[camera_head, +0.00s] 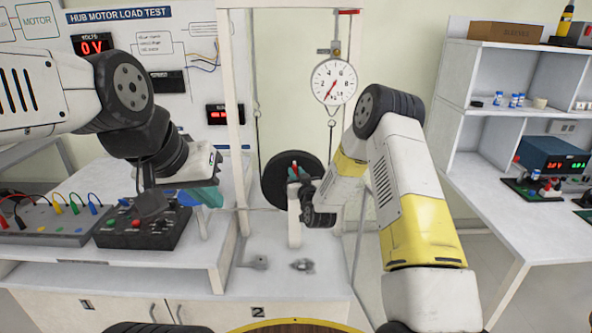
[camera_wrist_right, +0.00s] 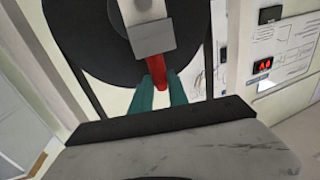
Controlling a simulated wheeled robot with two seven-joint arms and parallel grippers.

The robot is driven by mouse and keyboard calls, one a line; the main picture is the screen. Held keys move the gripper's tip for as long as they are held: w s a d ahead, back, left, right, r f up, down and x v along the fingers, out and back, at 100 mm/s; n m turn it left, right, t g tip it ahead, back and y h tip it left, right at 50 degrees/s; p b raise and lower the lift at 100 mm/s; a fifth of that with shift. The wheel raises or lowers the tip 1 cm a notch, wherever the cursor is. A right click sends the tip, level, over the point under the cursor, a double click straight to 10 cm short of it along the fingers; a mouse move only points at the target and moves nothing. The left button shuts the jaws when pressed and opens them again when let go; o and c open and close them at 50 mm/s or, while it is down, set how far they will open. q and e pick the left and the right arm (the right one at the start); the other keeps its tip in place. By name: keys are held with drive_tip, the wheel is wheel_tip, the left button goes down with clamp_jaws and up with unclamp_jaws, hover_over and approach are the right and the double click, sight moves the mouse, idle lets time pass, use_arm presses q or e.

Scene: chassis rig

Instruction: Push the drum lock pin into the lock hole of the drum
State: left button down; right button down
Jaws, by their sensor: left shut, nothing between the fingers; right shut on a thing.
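The black drum (camera_head: 273,186) stands upright in the white frame in the head view, and it fills the top of the right wrist view (camera_wrist_right: 75,38). The red lock pin (camera_wrist_right: 157,70) sits at the grey block (camera_wrist_right: 153,38) in front of the drum. My right gripper (camera_wrist_right: 152,88) is shut on the red pin with its teal fingers. In the head view my right gripper (camera_head: 299,175) is at the drum's front, partly covered by its own wrist. My left gripper (camera_head: 207,198) is shut and empty above the bench at left. The lock hole is hidden.
A black control box (camera_head: 145,229) with a red button lies below my left gripper. A white post (camera_head: 294,222) stands before the drum. A round dial scale (camera_head: 334,82) hangs above right. Small metal parts (camera_head: 302,265) lie on the front bench.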

drive_tip(key=c, duration=1.2)
unclamp_jaws()
drive_tip(key=shift+f, duration=0.1)
drive_tip(key=shift+v, duration=3.9)
drive_tip(key=s+d+r+g+h, duration=0.1)
drive_tip(key=s+d+r+g, duration=0.25)
drive_tip(key=r, duration=0.45)
drive_tip(key=s+d+r+g+h, duration=0.1)
drive_tip(key=s+d+r+g, duration=0.15)
drive_tip(key=s+r, duration=0.4)
drive_tip(key=s+d+r+g, duration=0.1)
drive_tip(key=s+d+r, duration=0.1)
drive_tip(key=s, duration=0.7)
drive_tip(key=s+d+r+m+g, duration=0.1)
drive_tip(key=s+r+g, duration=0.1)
drive_tip(key=s, duration=0.7)
drive_tip(key=s+d+r+m+g, duration=0.1)
drive_tip(key=s+d+r+g, duration=0.1)
drive_tip(key=s, duration=0.7)
drive_tip(key=shift+s+d+r, duration=0.15)
drive_tip(key=shift+s+d, duration=0.1)
drive_tip(key=shift+d, duration=0.1)
